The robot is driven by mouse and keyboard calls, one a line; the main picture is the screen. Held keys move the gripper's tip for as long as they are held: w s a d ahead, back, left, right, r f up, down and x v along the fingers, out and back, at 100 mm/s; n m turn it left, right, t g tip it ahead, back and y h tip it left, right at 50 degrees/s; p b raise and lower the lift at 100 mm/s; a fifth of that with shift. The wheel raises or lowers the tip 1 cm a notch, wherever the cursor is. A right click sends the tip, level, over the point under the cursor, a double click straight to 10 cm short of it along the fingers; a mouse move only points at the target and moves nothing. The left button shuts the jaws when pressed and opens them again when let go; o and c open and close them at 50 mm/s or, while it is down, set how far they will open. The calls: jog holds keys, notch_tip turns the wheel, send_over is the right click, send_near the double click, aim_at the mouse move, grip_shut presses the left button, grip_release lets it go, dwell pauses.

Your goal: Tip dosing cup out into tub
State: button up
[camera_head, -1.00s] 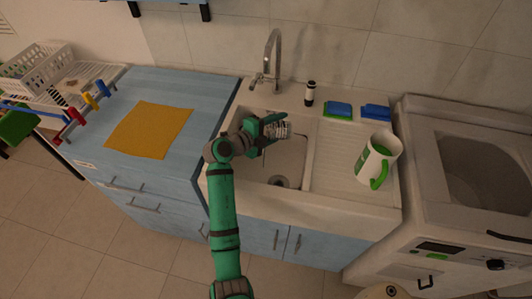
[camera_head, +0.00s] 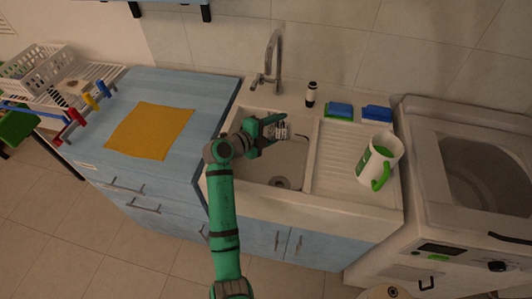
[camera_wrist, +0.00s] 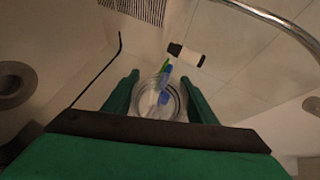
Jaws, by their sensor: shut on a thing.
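My gripper (camera_head: 283,128) is over the sink basin and is shut on a small clear cup (camera_head: 283,134), the dosing cup. In the wrist view the cup (camera_wrist: 172,108) sits between the two green fingers of my gripper (camera_wrist: 160,84), and blue and green show through it. I cannot tell what is inside it.
The sink basin (camera_head: 265,168) lies below my gripper, with the tap (camera_head: 276,55) behind. An orange mat (camera_head: 150,131) lies on the blue counter. The ribbed drainboard (camera_head: 335,165) is partly clear.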

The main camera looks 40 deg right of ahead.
aim_at(285, 133)
jog(key=shift+s+d+m+y, duration=0.5)
jog(key=shift+s+d, duration=0.1)
jog(key=shift+d, duration=0.05)
jog(key=shift+f, duration=0.15)
jog(key=shift+w+a, duration=0.25)
jog(key=shift+a, duration=0.25)
jog(key=shift+s+d+f+t+y+b, duration=0.15)
jog(key=shift+s+d+t+y+b, duration=0.25)
jog(key=shift+y, duration=0.2)
jog(key=shift+s+d+f+m+y+b, duration=0.1)
jog(key=shift+d+f+m+y+b, duration=0.2)
jog(key=shift+m+y+b, duration=0.5)
jog(key=shift+f+m+t+y+b, duration=0.4)
jog(key=shift+f+t+y, duration=0.15)
jog(key=shift+y, duration=0.55)
jog(key=shift+d+f+m+t+y+b, duration=0.2)
jog(key=shift+m+t+y+b, duration=0.1)
jog(key=shift+t+y, duration=0.25)
jog(key=s+d+r+m+t+y+b, duration=0.2)
jog(key=d+r+t+y+b, duration=0.1)
jog(key=r, duration=0.5)
jog(key=shift+s+d+r+m+y+b, duration=0.4)
jog(key=shift+d+y, duration=0.15)
jog(key=shift+y, duration=0.6)
